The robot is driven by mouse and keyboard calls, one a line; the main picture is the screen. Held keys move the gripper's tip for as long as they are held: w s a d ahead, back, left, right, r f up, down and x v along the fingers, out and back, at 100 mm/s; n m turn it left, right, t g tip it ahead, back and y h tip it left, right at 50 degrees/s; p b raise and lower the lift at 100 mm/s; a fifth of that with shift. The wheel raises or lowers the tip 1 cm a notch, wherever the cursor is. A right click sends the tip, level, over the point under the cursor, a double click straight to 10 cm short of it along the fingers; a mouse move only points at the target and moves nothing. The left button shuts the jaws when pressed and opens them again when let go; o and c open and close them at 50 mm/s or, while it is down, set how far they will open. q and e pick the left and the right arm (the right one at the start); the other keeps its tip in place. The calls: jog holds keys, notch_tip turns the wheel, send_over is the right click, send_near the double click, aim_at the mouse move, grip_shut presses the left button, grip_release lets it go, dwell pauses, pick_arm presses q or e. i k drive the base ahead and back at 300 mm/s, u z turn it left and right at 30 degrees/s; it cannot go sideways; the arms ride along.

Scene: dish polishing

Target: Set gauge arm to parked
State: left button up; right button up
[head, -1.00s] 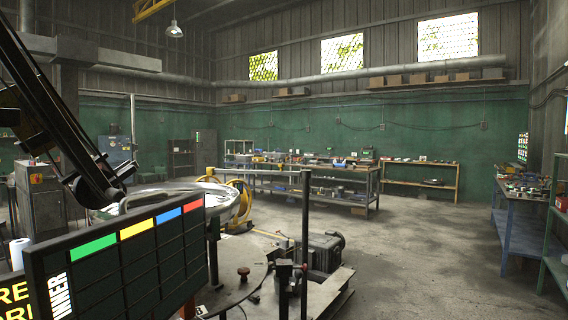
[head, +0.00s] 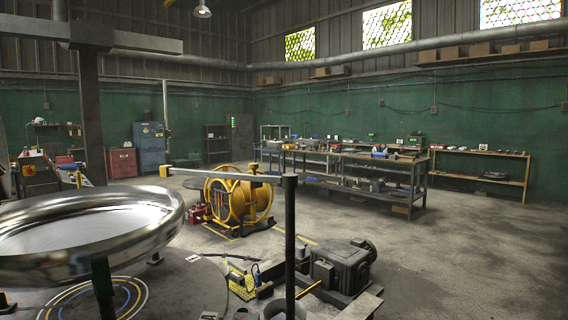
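The gauge arm (head: 225,175) is a thin pale bar on top of a dark upright post (head: 290,245). The large shiny metal dish (head: 85,262) stands on dark supports above a round grey base (head: 190,290) with coloured rings. The dish's left side is cut off by the picture edge. Neither of my grippers is in view.
A grey motor (head: 343,265) sits on a low frame right of the post. A yellow reel (head: 238,195) stands on the floor behind the gauge arm. Workbenches (head: 350,165) line the back. Open concrete floor (head: 470,250) lies to the right.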

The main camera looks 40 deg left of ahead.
aim_at(289, 180)
jog(key=i, duration=1.15)
jog(key=u, duration=0.05)
